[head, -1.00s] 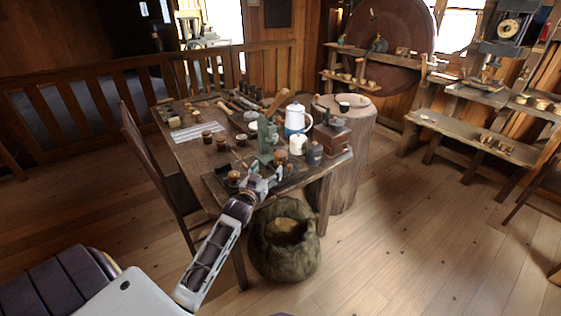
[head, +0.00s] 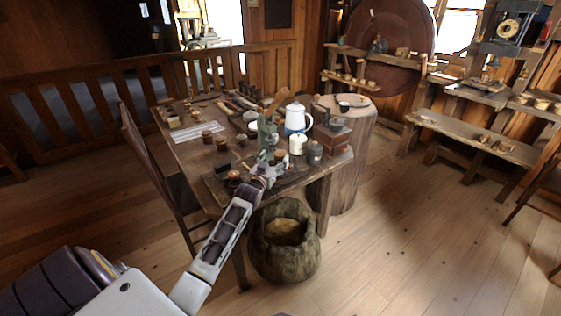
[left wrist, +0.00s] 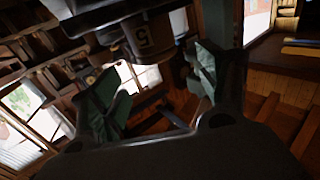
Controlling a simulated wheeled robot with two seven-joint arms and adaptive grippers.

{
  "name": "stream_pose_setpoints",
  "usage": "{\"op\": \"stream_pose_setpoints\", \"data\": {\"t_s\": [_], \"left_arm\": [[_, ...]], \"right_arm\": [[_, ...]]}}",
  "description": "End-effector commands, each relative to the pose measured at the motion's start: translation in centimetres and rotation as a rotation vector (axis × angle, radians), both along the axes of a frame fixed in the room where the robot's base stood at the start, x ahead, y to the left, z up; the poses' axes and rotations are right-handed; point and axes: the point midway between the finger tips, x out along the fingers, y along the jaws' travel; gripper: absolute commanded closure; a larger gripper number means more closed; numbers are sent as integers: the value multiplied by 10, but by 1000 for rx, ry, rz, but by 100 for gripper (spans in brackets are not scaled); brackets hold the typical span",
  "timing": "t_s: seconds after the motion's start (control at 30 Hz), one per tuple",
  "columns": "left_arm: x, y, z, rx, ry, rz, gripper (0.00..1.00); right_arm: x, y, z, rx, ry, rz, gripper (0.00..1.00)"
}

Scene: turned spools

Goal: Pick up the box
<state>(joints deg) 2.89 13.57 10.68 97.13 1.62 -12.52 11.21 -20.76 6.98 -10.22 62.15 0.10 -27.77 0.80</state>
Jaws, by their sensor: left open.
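A brown wooden box (head: 332,138) with a darker top stands at the right corner of the work table in the head view. It may be the box of the task; no label shows. My left gripper (head: 270,164) is over the front part of the table, left of the box and apart from it. In the left wrist view my left gripper (left wrist: 155,86) has its green-padded fingers spread, with nothing held between them. A dark round part marked "5" (left wrist: 150,36) shows above the fingers; I cannot tell what it is. My right gripper is out of view.
A green metal stand (head: 266,138) is close behind my left gripper. A white-and-blue pot (head: 296,117), a white jar (head: 297,144) and a dark jar (head: 315,153) stand near the box. A sack (head: 284,255) sits on the floor before the table (head: 318,182).

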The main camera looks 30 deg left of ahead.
Motion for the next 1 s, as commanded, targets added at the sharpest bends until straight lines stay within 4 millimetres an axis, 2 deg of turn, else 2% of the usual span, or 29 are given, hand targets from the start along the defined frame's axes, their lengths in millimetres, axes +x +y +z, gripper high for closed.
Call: {"op": "stream_pose_setpoints", "data": {"t_s": [0.47,1.0], "left_arm": [[3,0,0,0,0,0,24],[39,6,2,1,-1,0,24]], "right_arm": [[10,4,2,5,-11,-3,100],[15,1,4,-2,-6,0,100]]}}
